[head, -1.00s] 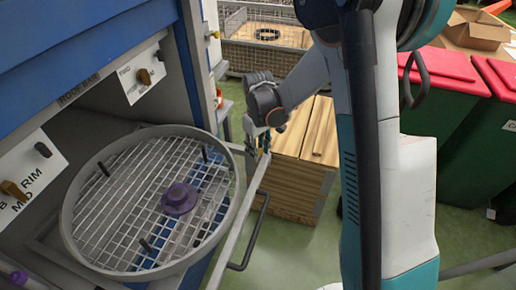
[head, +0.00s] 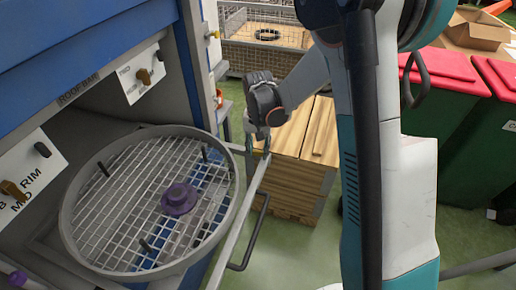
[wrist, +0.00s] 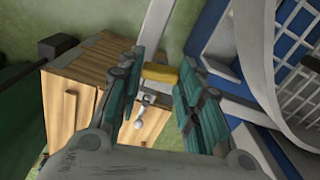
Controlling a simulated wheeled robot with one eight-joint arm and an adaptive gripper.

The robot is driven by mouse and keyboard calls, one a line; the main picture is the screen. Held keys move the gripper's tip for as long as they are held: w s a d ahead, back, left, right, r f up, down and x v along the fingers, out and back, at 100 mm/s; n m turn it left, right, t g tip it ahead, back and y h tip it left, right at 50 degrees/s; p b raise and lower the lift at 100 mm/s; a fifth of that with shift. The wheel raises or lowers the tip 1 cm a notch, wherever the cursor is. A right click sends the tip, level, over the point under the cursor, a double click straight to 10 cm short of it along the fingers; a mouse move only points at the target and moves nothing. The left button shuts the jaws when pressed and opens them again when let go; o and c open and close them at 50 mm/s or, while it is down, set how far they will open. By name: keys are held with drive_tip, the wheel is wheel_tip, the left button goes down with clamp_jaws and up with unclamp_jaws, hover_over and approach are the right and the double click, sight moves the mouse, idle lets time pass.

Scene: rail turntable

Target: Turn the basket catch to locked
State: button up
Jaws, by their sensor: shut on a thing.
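The round basket (head: 150,200) with a wire mesh floor and a purple hub (head: 179,199) sits at the left in the head view. Its rim also shows at the right of the wrist view (wrist: 228,62). My gripper (head: 259,147) is at the outer end of the pale rail, right of the basket. In the wrist view my gripper (wrist: 163,92) has its teal fingers on either side of a yellow piece, which seems to be the catch (wrist: 160,74), and is shut on it. A small metal lever shows just below the yellow piece. The catch is hidden in the head view.
The pale rail (head: 240,208) with a dark handle (head: 247,250) runs along the basket's right side. A wooden crate (head: 290,185) stands behind my gripper. Panels with small knobs (head: 143,76) are at the left. Green bins with red lids (head: 440,66) stand at the right.

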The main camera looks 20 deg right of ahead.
sight(258, 151)
drive_tip(key=shift+m, duration=0.8)
drive_tip(key=o, duration=1.1)
drive_tip(key=shift+c, duration=0.2)
wheel_tip(258, 151, up, 12)
